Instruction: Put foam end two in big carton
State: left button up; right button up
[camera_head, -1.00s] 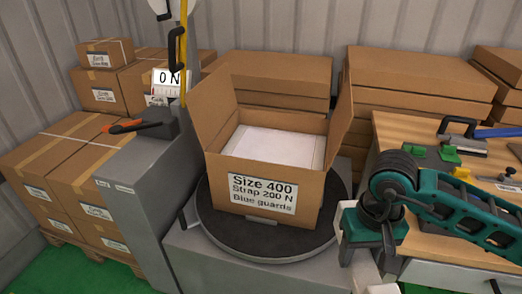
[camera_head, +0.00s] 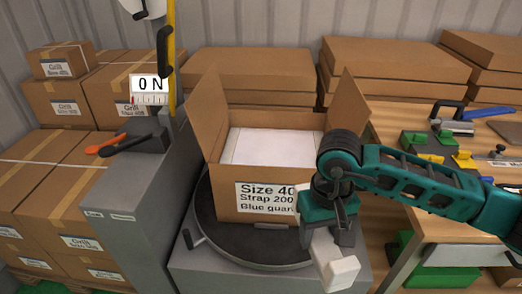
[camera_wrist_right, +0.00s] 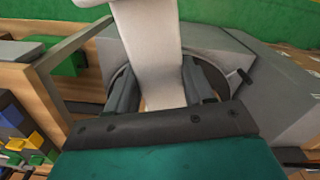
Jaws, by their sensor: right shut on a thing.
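The big carton (camera_head: 228,201) stands open, with side flaps raised, on a dark round turntable (camera_head: 222,238). Its label reads Size 400, Strap 200 and Blue guards, partly covered by my right gripper. A flat white piece (camera_head: 270,147) lies inside it. My right gripper (camera_head: 328,222) is shut on a white foam end (camera_head: 333,265), outside the carton at its front right corner. In the right wrist view the foam end (camera_wrist_right: 150,45) sits between the two dark fingers (camera_wrist_right: 158,88). Whether the foam touches anything is unclear. My left gripper is not in view.
A grey stand (camera_head: 135,205) with an orange-handled tool (camera_head: 122,140) is left of the carton. Stacked cartons (camera_head: 50,180) stand at far left, and flat boxes (camera_head: 250,68) behind. A wooden workbench (camera_head: 400,122) with tools is at the right.

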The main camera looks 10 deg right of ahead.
aim_at(302, 159)
jog(key=i+j, duration=0.7)
jog(key=i, duration=0.1)
